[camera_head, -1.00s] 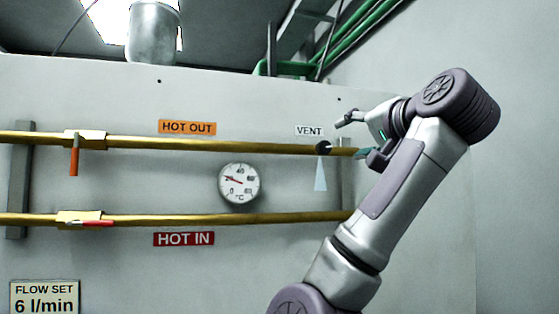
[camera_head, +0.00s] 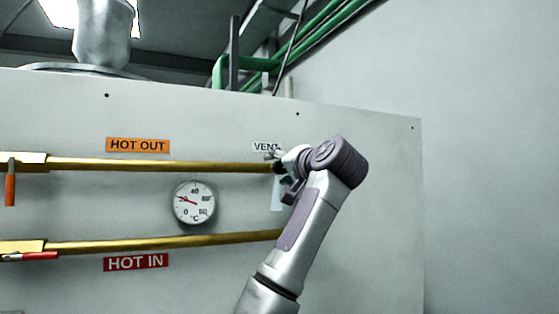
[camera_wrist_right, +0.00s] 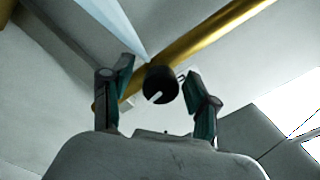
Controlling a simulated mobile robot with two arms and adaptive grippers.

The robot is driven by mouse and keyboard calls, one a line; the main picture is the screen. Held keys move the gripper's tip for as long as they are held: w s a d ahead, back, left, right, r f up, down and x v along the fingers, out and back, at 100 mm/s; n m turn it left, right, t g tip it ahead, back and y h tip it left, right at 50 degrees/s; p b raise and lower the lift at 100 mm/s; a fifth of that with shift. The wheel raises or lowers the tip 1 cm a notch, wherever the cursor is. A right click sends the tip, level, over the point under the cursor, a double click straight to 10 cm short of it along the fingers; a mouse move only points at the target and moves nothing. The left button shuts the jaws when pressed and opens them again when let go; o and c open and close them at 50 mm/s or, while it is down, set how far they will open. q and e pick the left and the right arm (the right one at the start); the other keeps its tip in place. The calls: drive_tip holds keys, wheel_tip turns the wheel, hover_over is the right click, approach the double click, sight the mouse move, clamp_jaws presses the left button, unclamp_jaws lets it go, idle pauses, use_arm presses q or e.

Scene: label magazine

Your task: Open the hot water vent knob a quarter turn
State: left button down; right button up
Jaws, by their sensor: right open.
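The vent knob (camera_wrist_right: 161,86) is a small black round knob with a white mark, on the end of the upper brass pipe (camera_wrist_right: 205,40). In the head view the knob (camera_head: 277,167) is largely hidden by my right gripper (camera_head: 281,173), below the VENT label (camera_head: 266,147). In the right wrist view my right gripper (camera_wrist_right: 160,78) is open, with one finger on each side of the knob. Gaps show between the fingers and the knob. A pale blue tapered streak (camera_head: 275,197) hangs below the knob. My left gripper is out of view.
A round dial gauge (camera_head: 194,202) sits between the upper HOT OUT pipe (camera_head: 150,165) and the lower HOT IN pipe (camera_head: 150,242). An orange-handled valve (camera_head: 10,185) and a red-handled valve (camera_head: 35,256) are at the left. The panel's right side is bare.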

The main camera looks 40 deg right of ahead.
drive_tip(key=shift+w, duration=0.2)
clamp_jaws()
drive_tip(key=shift+f, duration=0.1)
drive_tip(key=shift+n+b, duration=0.8)
drive_tip(key=n+b, duration=0.2)
drive_tip(key=n, duration=0.1)
drive_tip(key=shift+s+d+f, duration=0.1)
drive_tip(key=n+b, duration=0.1)
drive_tip(key=n, duration=0.3)
drive_tip(key=shift+r+n+b, duration=0.2)
drive_tip(key=shift+n+b, duration=0.15)
drive_tip(key=shift+n, duration=1.25)
